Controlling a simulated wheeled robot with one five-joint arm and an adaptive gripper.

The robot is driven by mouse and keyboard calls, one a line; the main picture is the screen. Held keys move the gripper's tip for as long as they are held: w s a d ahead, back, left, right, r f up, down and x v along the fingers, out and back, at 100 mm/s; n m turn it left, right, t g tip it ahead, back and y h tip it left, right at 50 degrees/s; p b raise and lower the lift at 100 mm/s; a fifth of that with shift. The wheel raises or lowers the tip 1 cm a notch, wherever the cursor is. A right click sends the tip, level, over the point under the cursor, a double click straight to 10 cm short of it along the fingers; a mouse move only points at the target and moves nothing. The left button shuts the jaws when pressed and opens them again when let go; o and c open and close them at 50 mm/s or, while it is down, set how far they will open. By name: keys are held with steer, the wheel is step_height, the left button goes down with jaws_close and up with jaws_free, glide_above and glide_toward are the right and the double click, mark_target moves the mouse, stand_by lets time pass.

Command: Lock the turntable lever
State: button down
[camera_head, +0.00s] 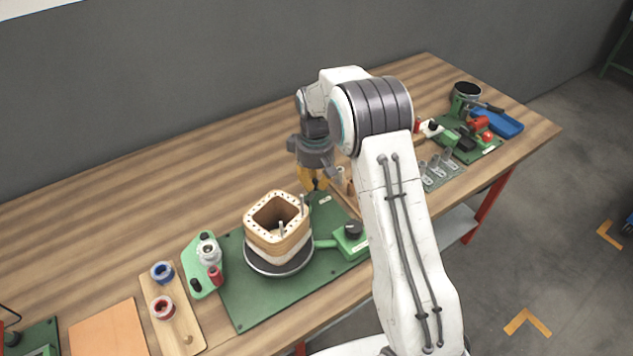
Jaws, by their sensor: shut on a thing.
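The turntable (279,268) is a dark round plate on a green base board (255,305). It bears a square, hollow, cream-and-tan coil form (262,241). My gripper (314,186) has orange fingers and points down at the far right corner of the board, behind the coil form. It is shut on a small dark piece that appears to be the turntable lever. The fingers mostly hide this piece, so its angle cannot be told. A green block with a black knob (353,230) stands at the right of the turntable, joined to it by a green bar.
A green holder with a red-and-silver part (200,278) stands left of the board. A wooden tray (189,325) carries blue and red rings. My arm covers part of the bench at right. Tools and a blue tray (508,124) lie beyond. The bench's back left is clear.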

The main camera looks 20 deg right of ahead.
steer(key=shift+f, duration=0.1)
stand_by(0.3)
steer(key=c, duration=1.2)
jaws_free()
steer(key=shift+c, duration=0.2)
step_height(320, 180, up, 12)
